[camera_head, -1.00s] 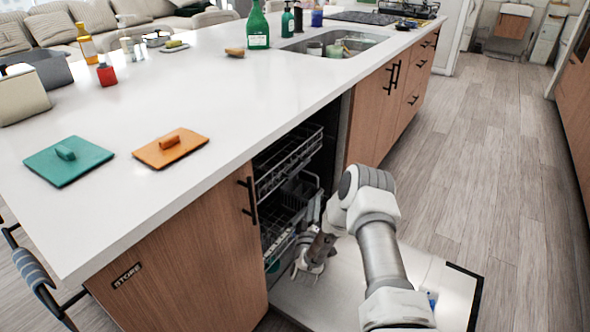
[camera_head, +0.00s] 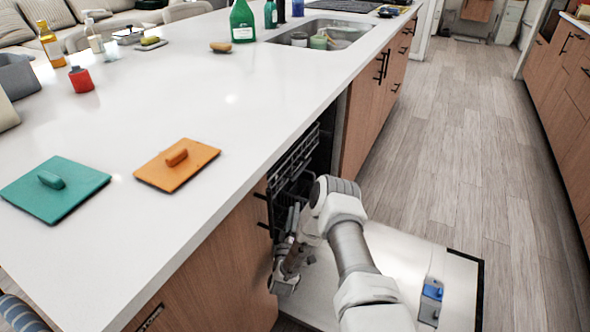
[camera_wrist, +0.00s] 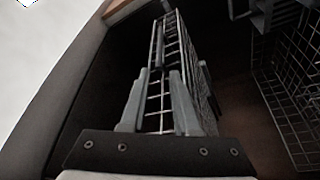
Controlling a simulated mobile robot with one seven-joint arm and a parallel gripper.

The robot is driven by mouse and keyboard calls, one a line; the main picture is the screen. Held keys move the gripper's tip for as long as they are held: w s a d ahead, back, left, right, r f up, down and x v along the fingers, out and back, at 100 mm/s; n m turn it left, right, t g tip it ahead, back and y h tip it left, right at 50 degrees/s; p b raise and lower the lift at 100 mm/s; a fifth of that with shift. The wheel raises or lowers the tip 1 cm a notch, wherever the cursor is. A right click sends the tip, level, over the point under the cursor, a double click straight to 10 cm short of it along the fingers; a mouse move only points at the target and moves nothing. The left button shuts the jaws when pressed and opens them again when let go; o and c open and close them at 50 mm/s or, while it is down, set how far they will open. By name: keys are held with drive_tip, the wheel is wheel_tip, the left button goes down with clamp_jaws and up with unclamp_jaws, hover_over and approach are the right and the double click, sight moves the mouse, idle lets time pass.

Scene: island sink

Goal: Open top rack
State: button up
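The dishwasher under the island counter is open, with its white door (camera_head: 385,258) folded down flat. The dark wire top rack (camera_head: 290,165) sits inside the dishwasher, just under the counter. My gripper (camera_head: 284,278) is low at the left side of the opening in the head view, with its fingers hard to make out there. In the wrist view my gripper (camera_wrist: 158,85) has its two grey fingers apart, with a wire rack wall (camera_wrist: 172,42) running between them. I cannot tell whether the fingers touch the wire.
Another wire grid (camera_wrist: 288,95) shows at the right of the wrist view. The wood cabinet panel (camera_head: 222,270) stands close left of my gripper. The white counter (camera_head: 200,100) overhangs above, holding a teal board (camera_head: 75,200) and an orange board (camera_head: 190,158). Floor (camera_head: 450,150) to the right is clear.

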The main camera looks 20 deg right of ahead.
sight(300, 169)
drive_tip(key=b+x, duration=0.5)
drive_tip(key=x, duration=1.1)
drive_tip(key=shift+w, duration=0.1)
drive_tip(key=shift+w+d+r, duration=0.2)
drive_tip(key=shift+w+d, duration=0.1)
drive_tip(key=shift+w, duration=0.2)
clamp_jaws()
idle(0.4)
